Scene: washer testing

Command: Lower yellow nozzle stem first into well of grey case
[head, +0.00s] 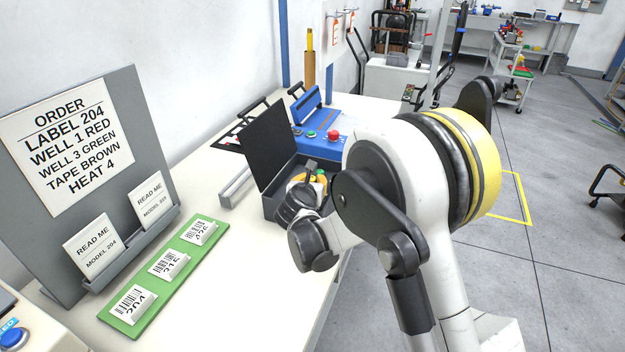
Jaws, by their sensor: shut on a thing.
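The grey case (270,207) stands open on the white bench, with its dark lid (264,145) raised at the left. My gripper (310,168) is at the case opening, partly hidden behind my own wrist and arm. It is shut on the yellow nozzle (297,180), of which only a small yellow patch shows.
A blue machine (314,117) with a red button (333,135) stands behind the case. A green board (160,268) with label cards lies in front at the left, beside a grey order stand (150,130). Bare bench lies between board and case.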

